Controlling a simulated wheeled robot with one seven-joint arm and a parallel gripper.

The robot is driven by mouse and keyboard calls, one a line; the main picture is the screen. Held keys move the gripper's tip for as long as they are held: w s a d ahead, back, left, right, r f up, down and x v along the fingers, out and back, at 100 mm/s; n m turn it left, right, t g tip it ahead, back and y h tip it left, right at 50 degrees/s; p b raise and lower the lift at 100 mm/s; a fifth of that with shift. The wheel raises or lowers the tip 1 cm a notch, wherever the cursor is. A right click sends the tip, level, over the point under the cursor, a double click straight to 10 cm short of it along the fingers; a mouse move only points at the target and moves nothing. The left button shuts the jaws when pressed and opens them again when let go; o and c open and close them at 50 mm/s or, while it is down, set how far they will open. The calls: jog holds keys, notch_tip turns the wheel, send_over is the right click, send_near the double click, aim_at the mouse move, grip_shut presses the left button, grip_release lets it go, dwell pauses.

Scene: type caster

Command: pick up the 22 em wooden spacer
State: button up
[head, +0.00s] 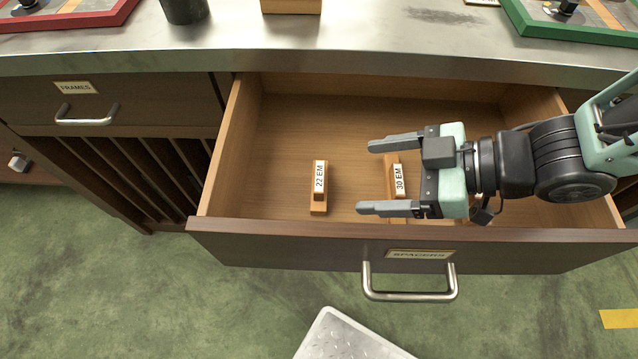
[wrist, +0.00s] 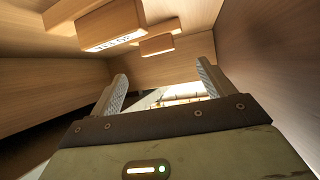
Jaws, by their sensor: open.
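The 22 em wooden spacer (head: 319,205) is a small wooden block with a white "22 EM" label. It stands on the floor of the open drawer, left of my gripper in the head view. My gripper (head: 367,177) is open and empty, its fingers pointing left toward the spacer with a gap between. In the wrist view my gripper (wrist: 160,85) has both fingers apart with nothing between them.
The 30 em spacer (head: 391,163) stands under my gripper, partly hidden by it. The drawer front (head: 300,246) with its metal handle (head: 410,296) and the drawer's side walls enclose the space. The metal counter (head: 350,40) overhangs the back. The drawer floor left of the 22 em spacer is bare.

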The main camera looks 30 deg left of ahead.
aim_at(319, 183)
jog(key=b+x, duration=0.1)
jog(key=x, duration=0.7)
jog(key=shift+w, duration=0.2)
jog(key=c, duration=1.1)
